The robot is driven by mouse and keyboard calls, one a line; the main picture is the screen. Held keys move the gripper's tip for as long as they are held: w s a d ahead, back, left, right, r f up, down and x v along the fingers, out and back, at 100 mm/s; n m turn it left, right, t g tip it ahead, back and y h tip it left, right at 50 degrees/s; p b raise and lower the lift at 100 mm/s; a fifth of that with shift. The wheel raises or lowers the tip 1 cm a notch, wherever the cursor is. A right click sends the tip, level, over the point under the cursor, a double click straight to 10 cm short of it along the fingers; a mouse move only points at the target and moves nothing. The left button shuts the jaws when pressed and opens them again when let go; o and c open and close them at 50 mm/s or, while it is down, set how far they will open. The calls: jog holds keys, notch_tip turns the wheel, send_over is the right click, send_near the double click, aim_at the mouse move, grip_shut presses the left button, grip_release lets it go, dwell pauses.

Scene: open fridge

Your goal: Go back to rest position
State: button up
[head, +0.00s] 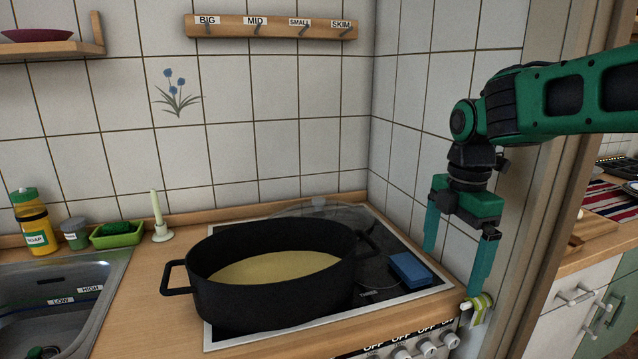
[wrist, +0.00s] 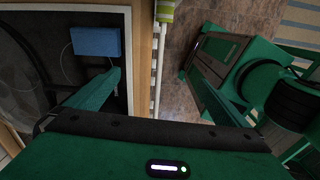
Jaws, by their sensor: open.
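My gripper (head: 455,262) hangs from the arm at the right in the head view, its two teal fingers spread apart and pointing down with nothing between them. It is over the right front edge of the stove area, to the right of the blue block (head: 410,271). In the wrist view one finger (wrist: 92,92) shows over the cooktop, close to the blue block (wrist: 95,41).
A large black pot (head: 275,270) with yellowish contents stands on the cooktop (head: 385,284). A glass lid lies behind it. A green-and-white striped thing (head: 476,309) is at the counter's front edge below the gripper. A wooden post (head: 545,190) stands right of the gripper. The sink (head: 65,295) is left.

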jog(key=s+d+f+m, duration=0.4)
jog(key=s+d+m, duration=0.4)
jog(key=s+m, duration=0.3)
jog(key=s+d+f+m, duration=0.5)
jog(key=s+d+m, duration=0.3)
jog(key=m, duration=0.8)
jog(key=s, duration=0.3)
jog(key=shift+s+f, duration=0.2)
jog(key=shift+s, duration=0.1)
jog(key=shift+w+f, duration=0.25)
jog(key=shift+w, duration=0.4)
